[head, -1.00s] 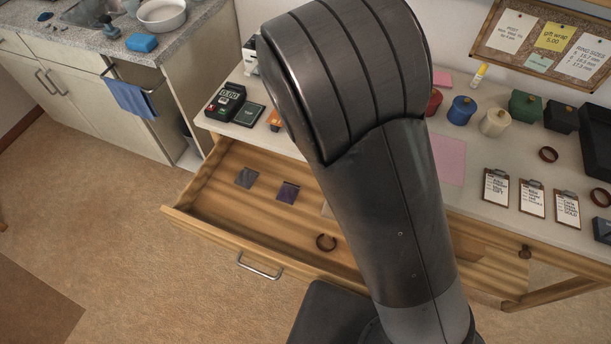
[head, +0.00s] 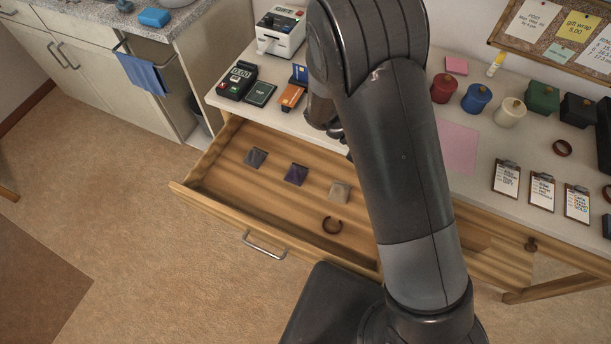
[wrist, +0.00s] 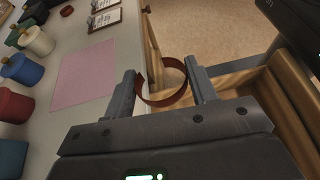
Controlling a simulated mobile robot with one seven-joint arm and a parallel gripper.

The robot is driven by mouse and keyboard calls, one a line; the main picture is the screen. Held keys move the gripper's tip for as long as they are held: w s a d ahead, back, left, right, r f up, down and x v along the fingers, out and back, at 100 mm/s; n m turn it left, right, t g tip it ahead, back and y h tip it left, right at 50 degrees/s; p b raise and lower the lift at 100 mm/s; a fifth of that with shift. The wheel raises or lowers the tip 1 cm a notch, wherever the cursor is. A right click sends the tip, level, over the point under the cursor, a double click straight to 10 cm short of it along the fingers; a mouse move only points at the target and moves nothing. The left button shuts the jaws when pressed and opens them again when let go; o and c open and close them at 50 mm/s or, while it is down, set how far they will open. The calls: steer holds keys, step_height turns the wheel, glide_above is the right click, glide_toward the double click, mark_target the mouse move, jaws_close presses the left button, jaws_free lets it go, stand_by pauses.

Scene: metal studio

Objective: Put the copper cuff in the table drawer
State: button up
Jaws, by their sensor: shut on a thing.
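My gripper (wrist: 161,69) is shut on a reddish-brown cuff (wrist: 163,103), which looks like the copper cuff and sits between the two fingers in the wrist view. In the head view my arm hides the held cuff and most of the gripper. The table drawer (head: 225,220) is pulled open in the head view. Its wooden edge also shows at the right of the wrist view (wrist: 290,88), beyond and beside the gripper. Another dark, open-ended cuff (head: 332,226) lies inside the drawer.
Three small pouches lie in the drawer, one of them purple (head: 295,174). The tabletop holds a card terminal (head: 238,80), a pink sheet (head: 458,145), clipboards (head: 506,179), lidded pots (head: 476,98) and another brown ring (head: 562,148). Bare drawer floor shows around the pouches.

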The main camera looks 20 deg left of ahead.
steer(key=s+a+m+g+y, duration=0.4)
steer(key=s+m+g+y, duration=0.25)
steer(key=m, duration=0.25)
steer(key=s+a+m+g+y, duration=0.4)
steer(key=s+m+g+y, duration=0.2)
steer(key=s+m, duration=0.15)
steer(key=w+a+r+m+t+y, duration=0.5)
steer(key=a+r+m+t+y, duration=0.4)
steer(key=a+m+y, duration=0.45)
steer(key=m, duration=0.2)
glide_above(265, 204)
steer(key=shift+g, duration=0.25)
step_height(265, 204, down, 26)
steer(key=shift+f, duration=2.25)
steer(key=o, duration=1)
steer(key=shift+f+n, duration=0.1)
steer(key=shift+n, duration=0.2)
steer(key=shift+c, duration=0.2)
